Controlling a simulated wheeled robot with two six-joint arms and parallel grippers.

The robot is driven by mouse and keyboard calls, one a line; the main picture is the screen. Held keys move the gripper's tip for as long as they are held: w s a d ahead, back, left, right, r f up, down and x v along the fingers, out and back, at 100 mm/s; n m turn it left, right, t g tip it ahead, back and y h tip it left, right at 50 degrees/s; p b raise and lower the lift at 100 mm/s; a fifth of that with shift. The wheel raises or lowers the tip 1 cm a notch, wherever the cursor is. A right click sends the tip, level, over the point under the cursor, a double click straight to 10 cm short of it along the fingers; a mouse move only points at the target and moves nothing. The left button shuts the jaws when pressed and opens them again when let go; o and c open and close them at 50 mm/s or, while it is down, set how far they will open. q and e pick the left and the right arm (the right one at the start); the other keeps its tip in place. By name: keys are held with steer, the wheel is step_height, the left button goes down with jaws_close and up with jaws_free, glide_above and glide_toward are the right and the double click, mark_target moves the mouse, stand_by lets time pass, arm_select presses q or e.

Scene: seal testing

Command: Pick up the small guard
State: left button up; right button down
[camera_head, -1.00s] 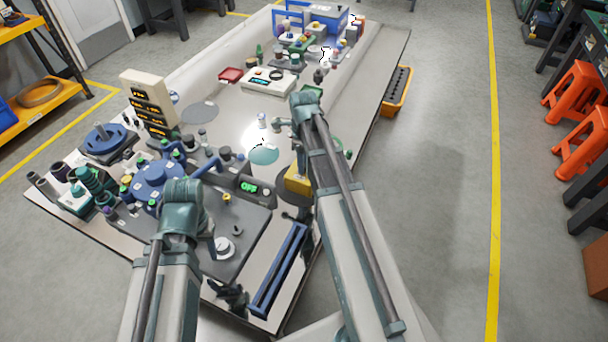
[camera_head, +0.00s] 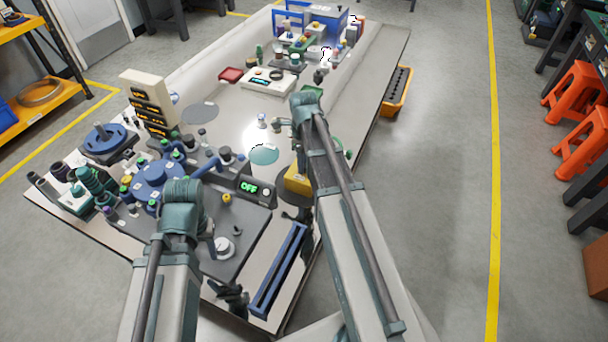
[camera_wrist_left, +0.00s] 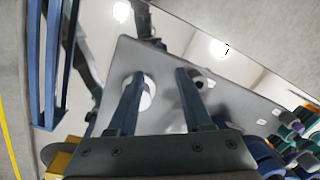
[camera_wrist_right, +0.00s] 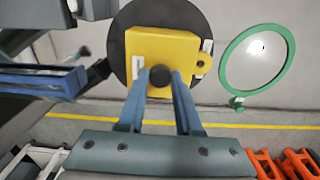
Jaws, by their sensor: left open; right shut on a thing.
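A yellow block with a black knob, which I take to be the small guard (camera_wrist_right: 145,50), sits over a dark round disc (camera_wrist_right: 122,70) in the right wrist view. My right gripper (camera_wrist_right: 160,78) is shut on the black knob. In the head view the yellow block (camera_head: 297,181) shows beside my right arm, which hides part of it and the right fingers. I cannot tell whether the block is lifted off the disc. My left gripper (camera_wrist_left: 158,75) is open and empty above a grey plate (camera_wrist_left: 160,58), with a white round part (camera_wrist_left: 147,92) behind one finger.
A green ring (camera_wrist_right: 284,60) lies right of the block in the right wrist view. Clear tabletop (camera_head: 350,90) lies at the far right.

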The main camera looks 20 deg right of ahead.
arm_select(q)
steer(key=shift+r, duration=0.15)
arm_select(e)
steer(key=shift+r, duration=0.1)
arm_select(q)
step_height(320, 180, up, 10)
steer(key=p, duration=1)
arm_select(e)
step_height(320, 180, up, 10)
arm_select(q)
steer(key=shift+a, duration=0.1)
arm_select(e)
steer(key=shift+s, duration=0.1)
